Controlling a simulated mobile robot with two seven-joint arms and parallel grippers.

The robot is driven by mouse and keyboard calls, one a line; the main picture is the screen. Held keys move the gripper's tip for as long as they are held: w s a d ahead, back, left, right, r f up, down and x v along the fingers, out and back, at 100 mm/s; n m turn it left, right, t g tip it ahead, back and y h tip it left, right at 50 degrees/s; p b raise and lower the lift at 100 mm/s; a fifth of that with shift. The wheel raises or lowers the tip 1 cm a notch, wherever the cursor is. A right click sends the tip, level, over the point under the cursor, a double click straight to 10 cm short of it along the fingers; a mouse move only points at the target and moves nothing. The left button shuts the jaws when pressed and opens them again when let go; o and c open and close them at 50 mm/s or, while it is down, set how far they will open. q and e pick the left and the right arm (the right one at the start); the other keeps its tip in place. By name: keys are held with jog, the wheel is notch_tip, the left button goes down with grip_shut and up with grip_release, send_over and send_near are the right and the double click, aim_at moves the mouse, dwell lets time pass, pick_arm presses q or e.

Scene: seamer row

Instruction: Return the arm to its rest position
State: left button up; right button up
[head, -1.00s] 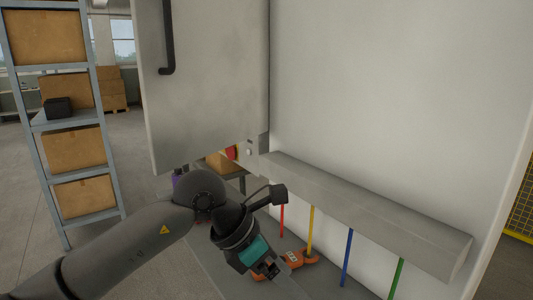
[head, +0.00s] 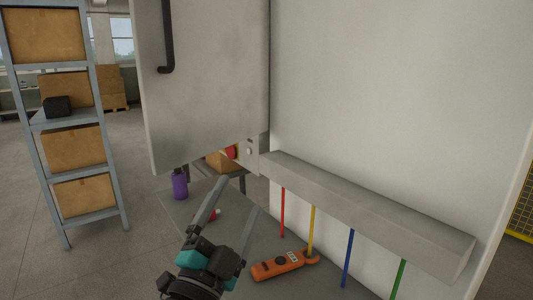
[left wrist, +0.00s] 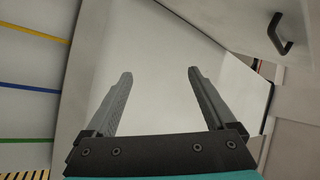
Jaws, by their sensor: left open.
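My left gripper (head: 239,196) is at the bottom middle of the head view, its two fingers apart and pointing up and away. Nothing is between the fingers. The left wrist view also shows the open gripper (left wrist: 160,72), empty, with a pale panel beyond it. An orange handheld device (head: 278,265) lies on the grey surface to the right of the gripper, apart from it. My right gripper is not in view.
A grey cabinet door (head: 205,90) with a dark handle hangs above the gripper. Red, yellow, blue and green cords hang below a grey ledge (head: 370,215) at right. A purple bottle (head: 180,187) stands left of the gripper. A shelf (head: 108,150) with boxes stands at far left.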

pick_arm(q)
jog(key=s+a+f+n+g+y, duration=0.3)
jog(key=a+f+n+g+y, duration=0.15)
jog(key=f, duration=0.55)
jog(key=s+a+f+n+g+y, duration=0.2)
jog(key=a+f+n+g+y, duration=0.3)
jog(key=f, duration=0.5)
jog(key=s+a+f+n+g+h, duration=0.15)
jog(key=s+f+g, duration=0.25)
jog(key=s+f, duration=0.45)
jog(key=s+f+n+g+h, duration=0.15)
jog(key=s+f+g, duration=0.35)
jog(key=s, duration=0.6)
notch_tip(320, 180, down, 23)
jog(key=s, duration=0.3)
jog(key=s+a+f+g, duration=0.1)
jog(key=s+a+f, duration=0.2)
jog(key=s+f, duration=0.9)
jog(key=shift+s+g+y, duration=0.35)
jog(key=shift+s+y, duration=0.1)
jog(key=shift+s, duration=0.6)
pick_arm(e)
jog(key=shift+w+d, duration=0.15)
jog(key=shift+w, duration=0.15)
